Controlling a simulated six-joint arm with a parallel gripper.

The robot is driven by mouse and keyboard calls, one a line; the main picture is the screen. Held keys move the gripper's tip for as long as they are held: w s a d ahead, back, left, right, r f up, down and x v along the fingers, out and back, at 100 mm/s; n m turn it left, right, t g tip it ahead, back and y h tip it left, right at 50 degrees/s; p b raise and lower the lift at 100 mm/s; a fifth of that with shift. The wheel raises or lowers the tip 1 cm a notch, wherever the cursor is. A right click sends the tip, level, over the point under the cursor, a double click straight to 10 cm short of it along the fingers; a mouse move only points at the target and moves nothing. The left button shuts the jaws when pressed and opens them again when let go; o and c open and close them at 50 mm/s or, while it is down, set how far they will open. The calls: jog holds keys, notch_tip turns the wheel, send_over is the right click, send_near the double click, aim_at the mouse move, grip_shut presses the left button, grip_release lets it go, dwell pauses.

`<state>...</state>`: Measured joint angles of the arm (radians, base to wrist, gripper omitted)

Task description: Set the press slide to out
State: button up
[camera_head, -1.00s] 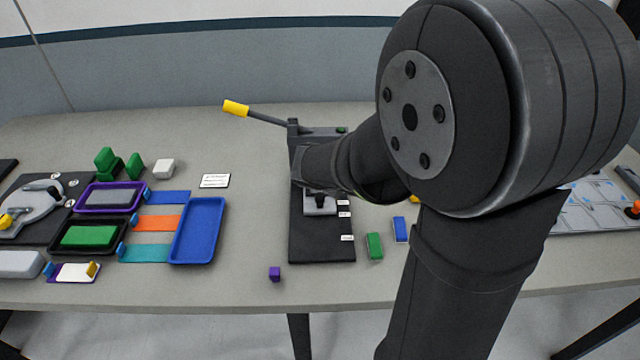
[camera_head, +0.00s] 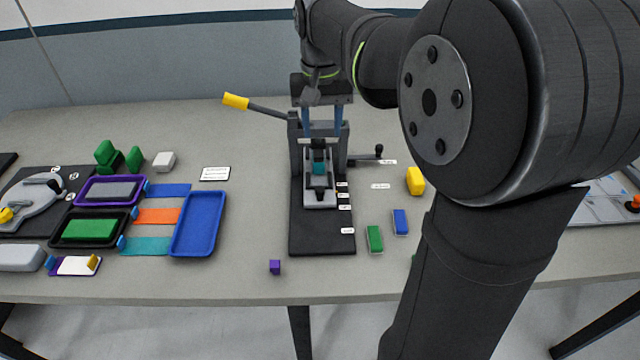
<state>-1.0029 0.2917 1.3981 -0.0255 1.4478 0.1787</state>
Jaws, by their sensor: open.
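The press (camera_head: 294,150) stands at the middle of the table, with a yellow-tipped lever (camera_head: 236,101) reaching out to the left. Its grey slide (camera_head: 320,196) lies on the black base (camera_head: 322,240), partly under the press frame, with a dark fixture and a teal piece on it. Small white labels (camera_head: 345,208) run along the right side of the base. My gripper (camera_head: 322,122) is open, pointing down above and behind the press frame. Its bluish fingers are apart, with their tips partly hidden by the frame. I cannot tell whether they touch the press.
A blue tray (camera_head: 198,224), coloured strips and purple and black trays lie to the left. Green (camera_head: 375,238), blue (camera_head: 400,222) and yellow (camera_head: 415,181) blocks lie right of the base. A purple cube (camera_head: 275,267) sits near the front edge. My arm covers the right side.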

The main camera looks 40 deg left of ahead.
aim_at(320, 189)
jog(key=f, duration=1.7)
jog(key=shift+s+a, duration=0.1)
jog(key=shift+s, duration=0.1)
grip_shut()
